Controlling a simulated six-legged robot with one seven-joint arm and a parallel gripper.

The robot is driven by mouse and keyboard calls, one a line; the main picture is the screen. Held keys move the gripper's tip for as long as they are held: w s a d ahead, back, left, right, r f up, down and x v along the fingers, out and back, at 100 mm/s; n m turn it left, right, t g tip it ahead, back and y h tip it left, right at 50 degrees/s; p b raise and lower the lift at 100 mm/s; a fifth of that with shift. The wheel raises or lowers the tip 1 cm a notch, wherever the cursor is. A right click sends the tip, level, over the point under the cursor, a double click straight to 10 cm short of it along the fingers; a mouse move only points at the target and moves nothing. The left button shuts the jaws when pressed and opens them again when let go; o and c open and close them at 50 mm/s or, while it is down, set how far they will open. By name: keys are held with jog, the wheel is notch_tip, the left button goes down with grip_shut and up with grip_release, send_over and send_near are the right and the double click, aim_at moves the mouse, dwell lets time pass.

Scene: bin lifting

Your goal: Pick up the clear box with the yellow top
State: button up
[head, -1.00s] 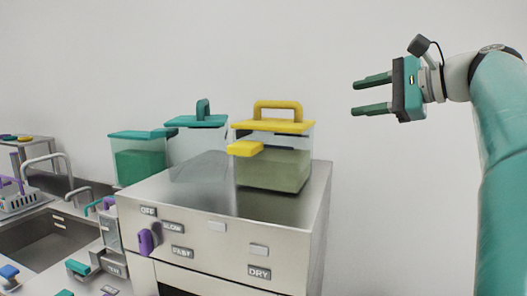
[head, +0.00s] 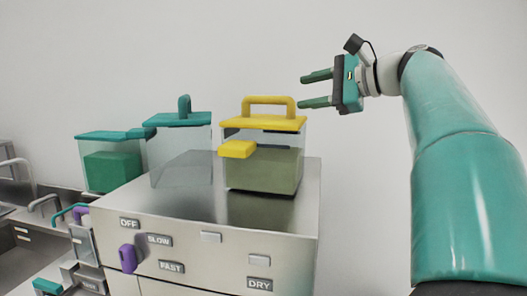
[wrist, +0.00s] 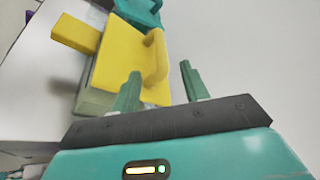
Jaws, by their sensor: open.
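The clear box with the yellow top (head: 262,165) stands upright on the steel appliance, at the right end of a row of boxes. It has a yellow lid, an arched yellow handle (head: 268,101) and a yellow tab at the front; something olive-coloured shows inside. My gripper (head: 304,90) is open and empty, in the air to the right of the handle and slightly higher, its fingers pointing left. In the wrist view the yellow lid (wrist: 128,62) lies ahead of my open fingers (wrist: 158,80), with the handle in front of the gap between them. No contact shows.
The steel appliance (head: 200,222) has a purple knob (head: 127,258) and labels on its front. Two teal-lidded clear boxes, one tall (head: 180,150) and one with green contents (head: 107,165), stand left of the yellow-topped box. The space to its right is clear.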

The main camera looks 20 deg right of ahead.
aim_at(285, 98)
jog(key=x, duration=0.2)
jog(key=shift+w+a+f, duration=0.1)
jog(key=shift+w+a, duration=0.1)
jog(key=shift+w, duration=0.05)
jog(key=shift+w+f, duration=0.15)
jog(key=shift+w, duration=0.1)
jog(key=x, duration=0.4)
jog(key=shift+w+f, duration=0.2)
jog(key=shift+w, duration=0.2)
jog(key=shift+c, duration=0.5)
grip_shut()
